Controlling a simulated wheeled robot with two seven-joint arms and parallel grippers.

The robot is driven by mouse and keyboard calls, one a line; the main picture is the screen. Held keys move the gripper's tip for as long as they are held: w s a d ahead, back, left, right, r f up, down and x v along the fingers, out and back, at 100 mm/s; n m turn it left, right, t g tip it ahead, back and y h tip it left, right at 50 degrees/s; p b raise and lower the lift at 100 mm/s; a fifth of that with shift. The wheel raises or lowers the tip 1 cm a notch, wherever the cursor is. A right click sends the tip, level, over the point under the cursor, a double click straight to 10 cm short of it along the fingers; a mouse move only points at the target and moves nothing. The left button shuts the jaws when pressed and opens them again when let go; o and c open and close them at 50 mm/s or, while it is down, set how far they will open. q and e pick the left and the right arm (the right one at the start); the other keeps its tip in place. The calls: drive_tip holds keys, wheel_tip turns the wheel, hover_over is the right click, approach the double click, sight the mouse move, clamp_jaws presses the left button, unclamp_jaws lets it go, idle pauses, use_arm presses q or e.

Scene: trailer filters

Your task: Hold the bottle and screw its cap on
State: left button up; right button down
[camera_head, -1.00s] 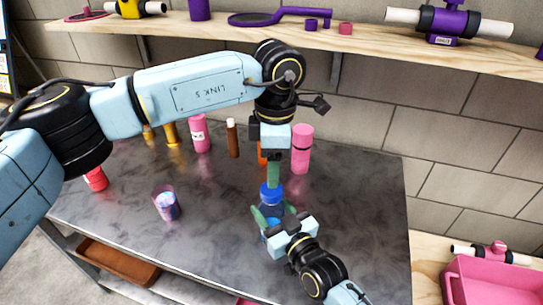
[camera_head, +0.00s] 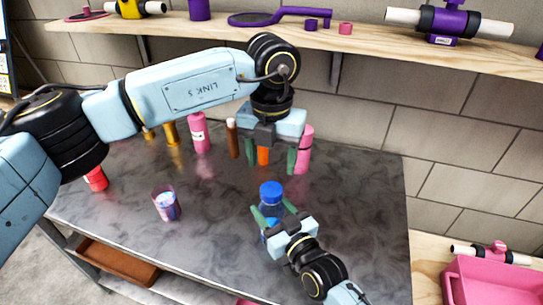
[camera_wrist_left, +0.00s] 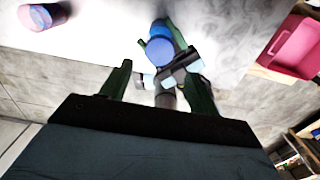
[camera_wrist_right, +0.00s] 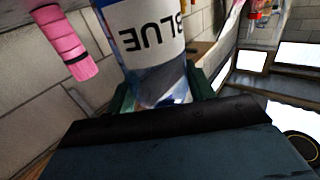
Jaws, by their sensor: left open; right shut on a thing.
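The bottle (camera_head: 270,212) is clear blue and stands upright over the dark table, with its blue cap (camera_head: 271,190) on top. How tightly the cap sits cannot be told. My right gripper (camera_head: 274,218) is shut on the bottle's body from the front. In the right wrist view the bottle's white label reading BLUE (camera_wrist_right: 152,32) fills the space between the fingers. My left gripper (camera_head: 268,165) is open and empty, above and behind the cap, its green fingers spread wide. In the left wrist view the cap (camera_wrist_left: 159,50) lies beyond the fingers, apart from them.
Pink (camera_head: 200,133), brown (camera_head: 232,138) and orange bottles stand at the table's back; a pink one (camera_head: 306,143) is close behind my left gripper. A cup (camera_head: 166,203) stands at left. The table's right side is clear. A shelf (camera_head: 200,35) runs above.

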sight(271, 189)
use_arm(q)
wheel_tip(271, 189, down, 8)
drive_tip(key=shift+f, duration=0.1)
idle(0.6)
drive_tip(key=c, duration=1)
drive_tip(key=m, duration=0.8)
drive_tip(key=o, duration=1.2)
drive_tip(key=shift+c, duration=0.2)
